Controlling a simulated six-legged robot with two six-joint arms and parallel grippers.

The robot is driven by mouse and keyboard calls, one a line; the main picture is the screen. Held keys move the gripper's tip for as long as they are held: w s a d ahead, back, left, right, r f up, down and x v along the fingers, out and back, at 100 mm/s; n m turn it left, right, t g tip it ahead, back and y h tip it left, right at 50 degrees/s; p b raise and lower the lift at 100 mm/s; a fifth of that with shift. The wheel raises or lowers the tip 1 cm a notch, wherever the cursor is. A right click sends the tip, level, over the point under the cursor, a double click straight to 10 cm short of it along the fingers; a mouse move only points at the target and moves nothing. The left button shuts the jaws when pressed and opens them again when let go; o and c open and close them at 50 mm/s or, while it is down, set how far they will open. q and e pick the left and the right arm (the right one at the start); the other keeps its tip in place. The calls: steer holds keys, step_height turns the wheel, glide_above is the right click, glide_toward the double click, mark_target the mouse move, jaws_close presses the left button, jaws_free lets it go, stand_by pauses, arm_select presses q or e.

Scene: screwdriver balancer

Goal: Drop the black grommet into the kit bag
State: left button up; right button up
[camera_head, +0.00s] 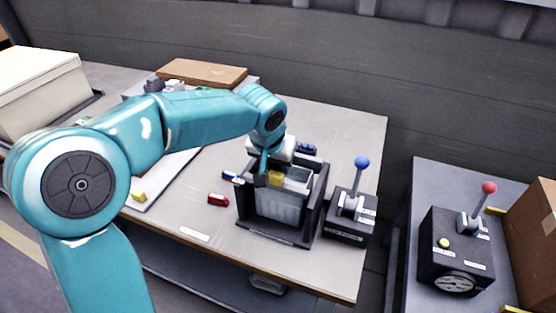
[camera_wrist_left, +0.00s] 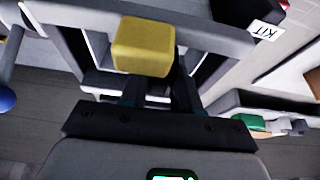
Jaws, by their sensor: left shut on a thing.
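My left gripper (camera_head: 268,178) is shut on a yellow block (camera_head: 276,177), over the open top of the kit bag. The block shows large between the fingers in the left wrist view (camera_wrist_left: 145,45). The kit bag (camera_head: 280,207) is a pale grey, open-topped bag in a dark frame (camera_head: 243,218) on the table. Its bottom is hidden. I cannot make out a black grommet in either view. My right gripper is not in view.
A black box with a blue-knobbed lever (camera_head: 362,162) stands right of the frame. A red piece (camera_head: 218,199) and a blue-and-white piece (camera_head: 232,177) lie left of it. A red-knobbed lever box (camera_head: 455,250) stands on a separate right table. The front-left table strip is mostly clear.

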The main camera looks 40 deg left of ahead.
arm_select(q)
steer(key=o, duration=1.1)
steer(key=p+v, duration=0.2)
steer(key=v, duration=1.4)
steer(key=shift+s, duration=0.2)
